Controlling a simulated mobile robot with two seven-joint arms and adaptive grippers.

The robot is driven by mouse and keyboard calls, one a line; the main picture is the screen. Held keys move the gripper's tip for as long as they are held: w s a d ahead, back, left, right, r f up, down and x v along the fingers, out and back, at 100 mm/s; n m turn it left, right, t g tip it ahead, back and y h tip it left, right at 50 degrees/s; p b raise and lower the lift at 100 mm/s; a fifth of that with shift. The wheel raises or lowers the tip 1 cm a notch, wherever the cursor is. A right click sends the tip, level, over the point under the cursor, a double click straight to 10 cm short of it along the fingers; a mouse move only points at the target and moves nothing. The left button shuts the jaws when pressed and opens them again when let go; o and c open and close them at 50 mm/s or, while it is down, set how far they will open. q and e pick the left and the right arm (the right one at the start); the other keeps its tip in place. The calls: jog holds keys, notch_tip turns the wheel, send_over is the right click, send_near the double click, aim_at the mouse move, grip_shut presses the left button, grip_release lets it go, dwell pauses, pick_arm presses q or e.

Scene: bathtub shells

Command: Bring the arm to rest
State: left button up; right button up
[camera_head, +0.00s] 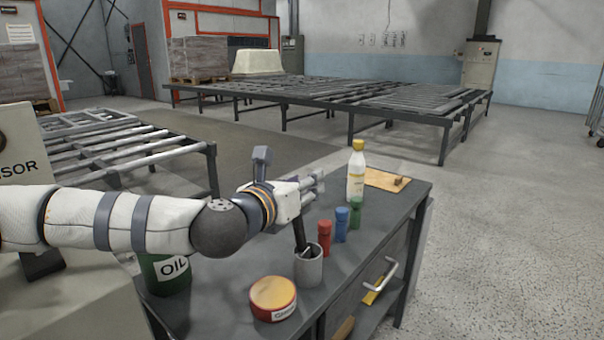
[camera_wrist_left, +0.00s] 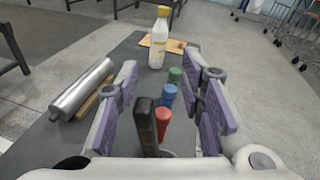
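My left gripper (camera_head: 316,184) is over the dark workbench (camera_head: 388,216), its arm reaching in from the left. In the left wrist view its purple-padded fingers (camera_wrist_left: 168,98) are wide apart, with nothing clamped between them. A black handle (camera_head: 300,234) stands in a grey cup (camera_head: 308,266) below the gripper; it also shows between the fingers in the left wrist view (camera_wrist_left: 147,125). I cannot tell how close it is to the pads. My right gripper is in neither view.
Red (camera_head: 324,238), blue (camera_head: 341,224) and green (camera_head: 355,211) small bottles stand close by. A white bottle (camera_head: 355,172) and a wooden board (camera_head: 384,181) are behind. A round tin (camera_head: 273,298) and an oil can (camera_head: 165,272) are in front. A metal roller (camera_wrist_left: 82,88) lies left in the wrist view.

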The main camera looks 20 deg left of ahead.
pick_arm(q)
notch_tip(320, 180, up, 9)
jog(key=s+d+f+m+g+h+p, duration=0.1)
jog(key=s+d+f+m+g, duration=0.2)
jog(key=f, duration=0.4)
jog(key=s+d+f+m+g+h, duration=0.1)
jog(key=s+d+f+m, duration=0.1)
jog(key=d+f+m, duration=0.5)
jog(key=s+d+f+m+g+p, duration=0.25)
jog(key=s+f+m+g, duration=0.5)
jog(key=s+f, duration=1.05)
jog(key=s+a+f+m+g, duration=0.25)
jog(key=s+f+m, duration=0.55)
jog(key=s, duration=0.5)
jog(key=s+a+m+g+y+p, duration=0.1)
jog(key=s+a+m+g+y, duration=0.1)
jog(key=s+a+m, duration=0.3)
jog(key=s+a+f+m+g+y+p, duration=0.1)
jog(key=s+a+m, duration=0.4)
jog(key=s, duration=0.8)
jog(key=a+g+y, duration=0.1)
jog(key=a, duration=0.2)
jog(key=shift+s+a+g, duration=0.2)
jog(key=shift+s+g, duration=0.2)
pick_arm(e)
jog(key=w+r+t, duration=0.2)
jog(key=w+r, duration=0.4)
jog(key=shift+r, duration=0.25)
